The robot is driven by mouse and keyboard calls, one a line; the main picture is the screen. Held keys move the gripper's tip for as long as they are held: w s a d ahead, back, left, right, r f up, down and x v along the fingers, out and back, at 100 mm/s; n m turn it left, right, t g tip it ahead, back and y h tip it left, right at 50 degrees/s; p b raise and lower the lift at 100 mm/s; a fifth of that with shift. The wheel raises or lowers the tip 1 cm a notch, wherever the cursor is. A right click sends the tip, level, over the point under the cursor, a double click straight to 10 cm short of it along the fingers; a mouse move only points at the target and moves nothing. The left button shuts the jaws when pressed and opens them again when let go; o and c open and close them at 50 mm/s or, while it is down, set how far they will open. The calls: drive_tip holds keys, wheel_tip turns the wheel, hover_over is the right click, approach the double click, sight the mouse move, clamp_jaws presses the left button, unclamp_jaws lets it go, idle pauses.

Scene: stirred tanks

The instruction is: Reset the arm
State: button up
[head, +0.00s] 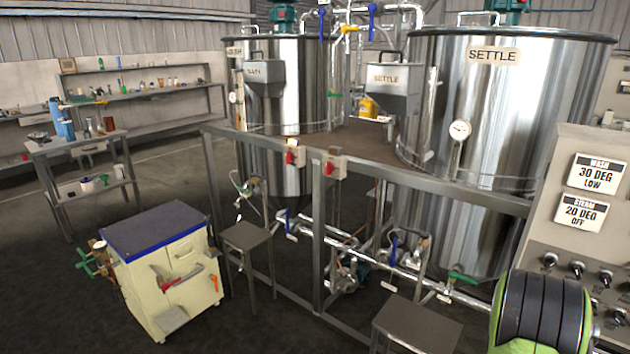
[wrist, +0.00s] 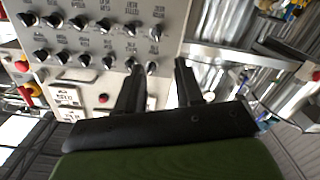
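My gripper (wrist: 160,82) shows in the wrist view with its two dark fingers apart and nothing visible between them. It points toward the lower right part of a grey control panel (wrist: 95,40) with rows of black knobs; no contact can be made out. In the head view, a green and black part of my arm (head: 540,312) shows at the lower right, in front of the panel (head: 570,232). My fingers do not show in the head view.
Two steel tanks (head: 490,110) stand behind a metal frame (head: 370,170) with pipes and valves below. A cream cabinet (head: 175,275) stands at the left, with small stools (head: 415,325) near the frame. Shelves (head: 150,93) line the back wall. Open floor lies at the left.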

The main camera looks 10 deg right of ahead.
drive_tip(key=w+a+r+n+g+y, duration=0.15)
drive_tip(key=a+r+y, duration=0.25)
drive_tip(key=a, duration=0.6)
drive_tip(key=w+a+r+y, duration=0.2)
drive_tip(key=a+r+y, duration=0.15)
drive_tip(key=a, duration=0.65)
drive_tip(key=s+a+r+n+g+y, duration=0.2)
drive_tip(key=s+a+n+g+y, duration=0.3)
drive_tip(key=s+a, duration=1)
wheel_tip(320, 180, up, 14)
drive_tip(key=s+p, duration=0.2)
drive_tip(key=p, duration=1.3)
drive_tip(key=shift+r+y, duration=0.2)
drive_tip(key=shift+y, duration=0.15)
drive_tip(key=shift+m+t, duration=0.25)
